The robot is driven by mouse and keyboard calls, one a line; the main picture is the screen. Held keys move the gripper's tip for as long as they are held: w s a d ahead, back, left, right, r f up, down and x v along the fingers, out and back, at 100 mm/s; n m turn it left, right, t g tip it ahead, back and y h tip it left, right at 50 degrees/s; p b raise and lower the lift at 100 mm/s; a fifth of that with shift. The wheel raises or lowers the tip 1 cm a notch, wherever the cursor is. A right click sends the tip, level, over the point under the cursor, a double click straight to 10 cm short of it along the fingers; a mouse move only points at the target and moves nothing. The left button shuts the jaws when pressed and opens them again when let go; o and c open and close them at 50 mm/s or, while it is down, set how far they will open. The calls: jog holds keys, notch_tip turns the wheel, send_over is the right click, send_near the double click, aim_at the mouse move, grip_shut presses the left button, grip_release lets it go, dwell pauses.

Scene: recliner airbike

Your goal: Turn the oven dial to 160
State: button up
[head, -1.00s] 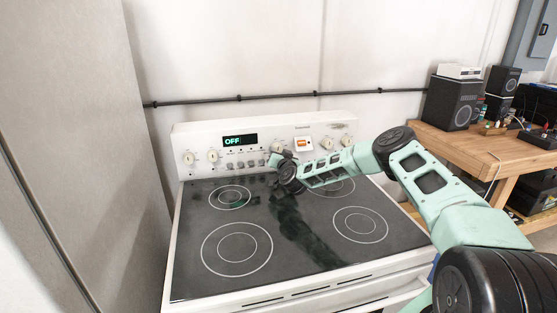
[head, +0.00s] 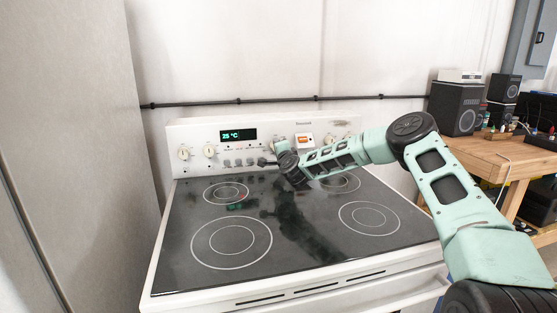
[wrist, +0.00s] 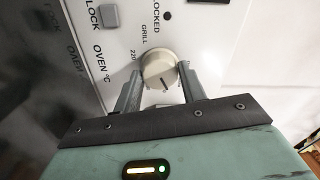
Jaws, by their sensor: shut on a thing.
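The oven dial (wrist: 158,66) is a round cream knob with a dark pointer line, beside the "OVEN °C" label in the wrist view. My gripper (wrist: 160,84) has one finger on each side of it and is shut on it. In the head view my gripper (head: 268,161) is at the control panel and the dial is mostly hidden behind it. The green oven display (head: 238,135) reads 25 °C. Most of the dial's scale is covered; "GRILL" and part of a "220" mark show.
Other knobs (head: 184,153) and small buttons line the panel. The black glass cooktop (head: 300,250) is bare below my arm. A tall grey cabinet or fridge side (head: 70,150) stands left. A wooden workbench (head: 490,155) with speakers stands right.

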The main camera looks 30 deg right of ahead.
jog(key=shift+d+m+b, duration=0.1)
jog(key=shift+m+b, duration=1.3)
jog(key=shift+m, duration=0.1)
jog(key=o, duration=1)
jog(key=b+v, duration=0.2)
jog(key=v, duration=1.5)
jog(key=shift+s+r, duration=0.1)
jog(key=shift+s, duration=0.1)
